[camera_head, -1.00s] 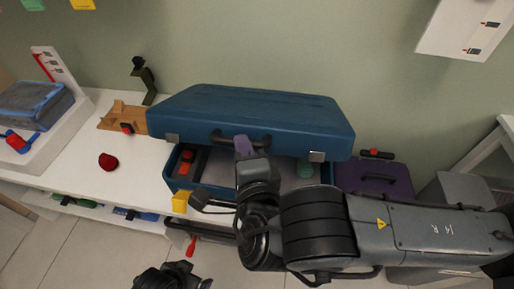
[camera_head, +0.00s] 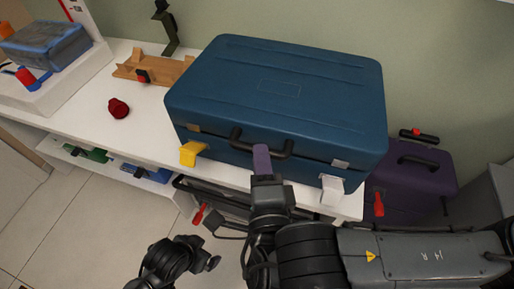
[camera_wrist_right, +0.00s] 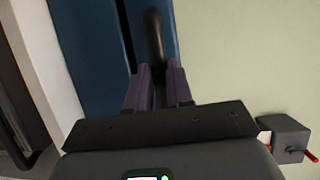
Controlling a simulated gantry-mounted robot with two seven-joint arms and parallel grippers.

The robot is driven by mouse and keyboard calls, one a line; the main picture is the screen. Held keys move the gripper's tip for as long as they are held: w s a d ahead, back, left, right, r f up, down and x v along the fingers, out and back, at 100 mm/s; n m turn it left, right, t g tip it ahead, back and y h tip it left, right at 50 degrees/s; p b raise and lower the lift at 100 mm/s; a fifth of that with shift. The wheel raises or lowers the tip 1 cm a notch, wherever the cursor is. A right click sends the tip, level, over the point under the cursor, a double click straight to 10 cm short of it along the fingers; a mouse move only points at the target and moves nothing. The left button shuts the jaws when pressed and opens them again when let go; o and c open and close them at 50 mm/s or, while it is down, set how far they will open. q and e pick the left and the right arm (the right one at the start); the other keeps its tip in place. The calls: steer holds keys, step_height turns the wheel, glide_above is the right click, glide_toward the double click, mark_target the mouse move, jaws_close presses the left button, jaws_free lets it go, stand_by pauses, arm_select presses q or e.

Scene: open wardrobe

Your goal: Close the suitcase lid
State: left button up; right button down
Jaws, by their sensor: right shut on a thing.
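The blue suitcase (camera_head: 275,95) sits on the white table, its lid down over the base. A thin dark seam runs between lid and base along the front; I cannot tell if it is fully shut. My right gripper (camera_head: 262,160) has purple fingers shut on the black handle (camera_head: 236,140) at the lid's front. In the right wrist view the gripper (camera_wrist_right: 160,85) has the handle (camera_wrist_right: 154,40) between its fingers. The suitcase's inside is hidden.
A yellow piece (camera_head: 193,152) and a white piece (camera_head: 330,188) stand at the suitcase's front corners. A purple case (camera_head: 415,180) is close on the right. A red object (camera_head: 118,108) and a wooden stand (camera_head: 150,70) are left on the white table (camera_head: 85,110).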

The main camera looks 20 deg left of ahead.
arm_select(q)
steer(key=shift+s+a+f+b, duration=0.15)
steer(key=shift+f+b, duration=0.2)
steer(key=shift+f, duration=0.15)
arm_select(e)
steer(key=shift+f, duration=1.6)
steer(key=shift+d, duration=0.1)
steer(key=c, duration=1)
jaws_free()
steer(key=shift+s, duration=0.1)
arm_select(q)
steer(key=shift+a+r, duration=0.1)
steer(key=shift+a, duration=0.1)
arm_select(e)
steer(key=shift+r, duration=0.25)
arm_select(q)
step_height(320, 180, up, 6)
steer(key=p, duration=0.6)
steer(key=shift+r+p, duration=0.2)
steer(key=shift+p, duration=0.1)
arm_select(e)
steer(key=v, duration=1)
steer(key=shift+s+d, duration=0.1)
steer(key=shift+s, duration=0.25)
